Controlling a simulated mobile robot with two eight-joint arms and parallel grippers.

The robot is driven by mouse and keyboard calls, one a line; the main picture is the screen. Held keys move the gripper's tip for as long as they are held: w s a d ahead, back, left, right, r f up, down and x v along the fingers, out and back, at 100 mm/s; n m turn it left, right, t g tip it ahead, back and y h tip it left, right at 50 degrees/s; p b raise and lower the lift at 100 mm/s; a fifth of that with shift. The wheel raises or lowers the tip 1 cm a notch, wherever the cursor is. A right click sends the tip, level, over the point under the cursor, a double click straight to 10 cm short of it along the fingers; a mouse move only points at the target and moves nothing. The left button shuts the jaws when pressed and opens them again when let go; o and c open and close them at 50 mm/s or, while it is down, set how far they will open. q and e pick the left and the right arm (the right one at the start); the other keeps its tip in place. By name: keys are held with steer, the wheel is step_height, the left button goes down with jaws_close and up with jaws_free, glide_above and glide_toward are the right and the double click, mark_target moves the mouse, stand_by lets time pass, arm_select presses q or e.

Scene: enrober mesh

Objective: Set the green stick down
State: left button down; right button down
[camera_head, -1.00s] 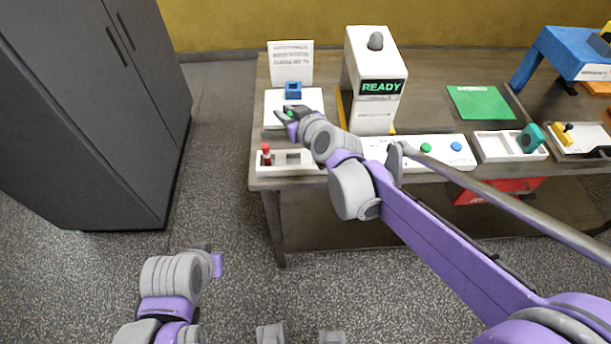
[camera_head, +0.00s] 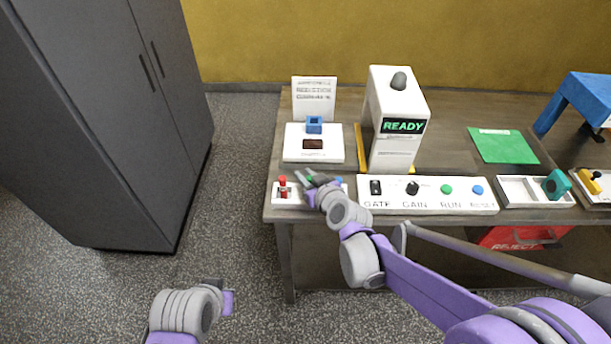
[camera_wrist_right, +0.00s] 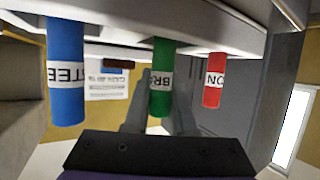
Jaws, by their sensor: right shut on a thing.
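The green stick (camera_wrist_right: 160,75) with a white label is between the fingers of my right gripper (camera_head: 312,180), which is shut on it. The right gripper also shows in the wrist view (camera_wrist_right: 158,90). The stick is at the middle of the white rack (camera_head: 291,198), between the red stick (camera_head: 283,186) and the blue stick (camera_head: 338,181). In the wrist view its far end meets the rack, as do the blue stick (camera_wrist_right: 67,75) and the red stick (camera_wrist_right: 214,80); whether it is fully seated is unclear. My left gripper (camera_head: 228,300) is at lower left, its jaws unclear.
Behind the rack is a white pad (camera_head: 294,155) with a dark brown block and a blue piece. A white machine reading READY (camera_head: 392,150) and a button panel (camera_head: 427,207) stand right of the rack. A grey cabinet (camera_head: 100,120) is at left.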

steer(key=shift+f, duration=0.2)
steer(key=c, duration=0.8)
jaws_free()
steer(key=shift+o, duration=0.2)
steer(key=shift+r, duration=0.15)
steer(key=shift+s+d+r, duration=0.1)
steer(key=shift+s+r, duration=0.05)
steer(key=shift+r, duration=0.05)
steer(key=p+v, duration=0.1)
steer(key=v, duration=1)
steer(key=shift+s, duration=0.3)
steer(key=s+d+f+m+g+h, duration=0.2)
steer(key=s+d+f+g+h, duration=0.1)
steer(key=s+d, duration=0.4)
steer(key=s+d+f+m+g+h, duration=0.3)
steer(key=s+d, duration=0.4)
steer(key=s, duration=0.5)
steer(key=shift+s+d+f+g, duration=0.2)
steer(key=shift+d+f+g, duration=0.1)
steer(key=shift+f, duration=0.35)
